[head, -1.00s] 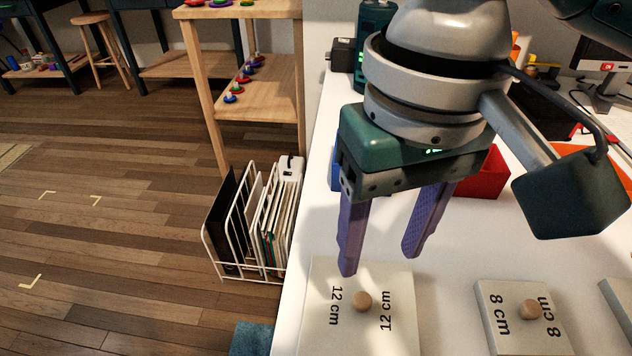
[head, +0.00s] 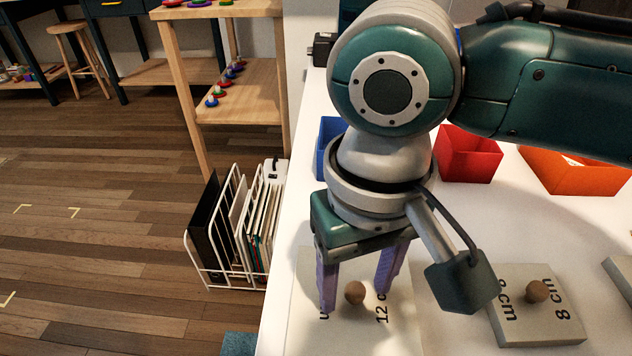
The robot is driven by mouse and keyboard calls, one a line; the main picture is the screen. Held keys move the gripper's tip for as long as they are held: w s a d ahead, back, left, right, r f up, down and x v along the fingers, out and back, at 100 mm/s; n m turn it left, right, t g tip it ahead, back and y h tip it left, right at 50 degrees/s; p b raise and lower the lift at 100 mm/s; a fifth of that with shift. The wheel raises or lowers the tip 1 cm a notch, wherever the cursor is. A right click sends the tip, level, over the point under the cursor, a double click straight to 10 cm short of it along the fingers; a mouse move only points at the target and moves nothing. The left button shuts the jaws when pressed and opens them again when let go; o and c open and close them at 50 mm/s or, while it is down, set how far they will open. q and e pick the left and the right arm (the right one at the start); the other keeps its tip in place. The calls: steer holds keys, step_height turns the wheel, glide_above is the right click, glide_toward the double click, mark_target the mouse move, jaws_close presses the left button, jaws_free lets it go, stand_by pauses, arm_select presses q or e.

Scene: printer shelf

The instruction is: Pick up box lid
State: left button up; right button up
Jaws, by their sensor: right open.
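A flat pale grey box lid (head: 347,330) marked "12 cm" lies on the white table near its left edge, with a round wooden knob (head: 355,292) in its middle. My right gripper (head: 354,299) is open over this lid, its two purple fingers on either side of the knob. I cannot tell whether the fingertips touch the lid. A second lid (head: 540,316) marked "8 cm" with a wooden knob (head: 537,291) lies to the right. My left gripper is not in view.
A third grey lid (head: 619,272) is cut off at the right edge. Blue (head: 331,148), red (head: 468,156) and orange (head: 570,172) bins stand behind on the white table (head: 285,262). A white file rack (head: 238,225) stands on the floor to the left.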

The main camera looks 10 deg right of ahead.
jaws_close()
stand_by(0.3)
steer(key=shift+r, duration=0.2)
